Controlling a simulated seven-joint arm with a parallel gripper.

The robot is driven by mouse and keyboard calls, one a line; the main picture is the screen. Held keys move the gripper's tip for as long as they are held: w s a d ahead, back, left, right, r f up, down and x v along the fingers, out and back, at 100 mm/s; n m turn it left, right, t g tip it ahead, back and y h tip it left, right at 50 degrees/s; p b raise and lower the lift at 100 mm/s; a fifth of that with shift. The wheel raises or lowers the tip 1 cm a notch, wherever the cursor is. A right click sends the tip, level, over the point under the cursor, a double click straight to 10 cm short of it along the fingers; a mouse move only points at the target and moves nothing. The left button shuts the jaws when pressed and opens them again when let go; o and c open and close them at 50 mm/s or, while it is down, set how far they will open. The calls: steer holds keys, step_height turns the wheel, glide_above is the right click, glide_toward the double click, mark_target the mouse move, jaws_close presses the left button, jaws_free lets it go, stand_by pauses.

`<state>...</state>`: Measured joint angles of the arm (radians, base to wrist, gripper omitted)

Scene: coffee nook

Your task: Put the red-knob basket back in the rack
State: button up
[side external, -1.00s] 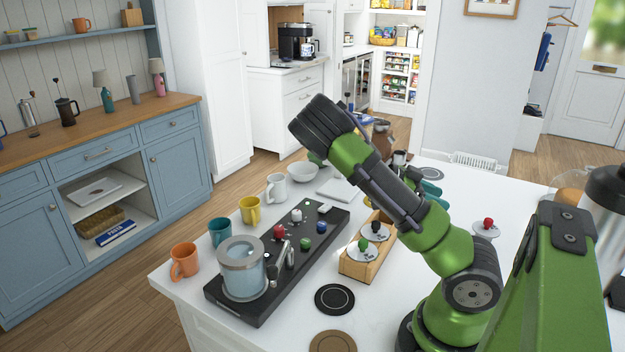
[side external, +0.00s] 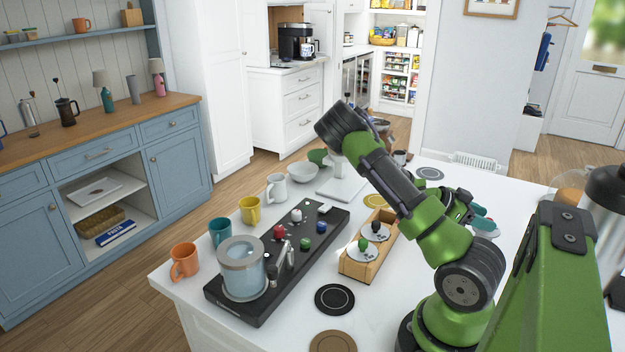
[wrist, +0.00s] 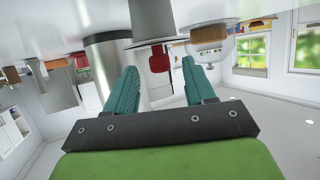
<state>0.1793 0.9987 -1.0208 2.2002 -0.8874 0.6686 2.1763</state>
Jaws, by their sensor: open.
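The red-knob basket stands on the white counter right of the wooden rack (side external: 357,268). In the side view its pale disc (side external: 489,235) shows partly and its red knob is hidden behind my gripper (side external: 482,216). In the wrist view, which is upside down, the red knob (wrist: 158,61) sits between and just beyond the open teal fingers of my gripper (wrist: 159,68), with the grey basket body (wrist: 165,18) behind it. I see no contact. The rack holds a green-knob basket (side external: 363,246) and a black-knob basket (side external: 376,228); its far end is partly covered by my arm.
A black machine (side external: 255,295) with a glass tank and colored knobs lies left of the rack. Mugs line the counter's left edge, including an orange one (side external: 184,262). A black round coaster (side external: 334,299) lies in front. A large metal vessel (side external: 605,205) stands at right.

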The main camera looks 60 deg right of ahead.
steer(key=shift+x, duration=1.35)
steer(key=shift+r, duration=0.1)
jaws_close()
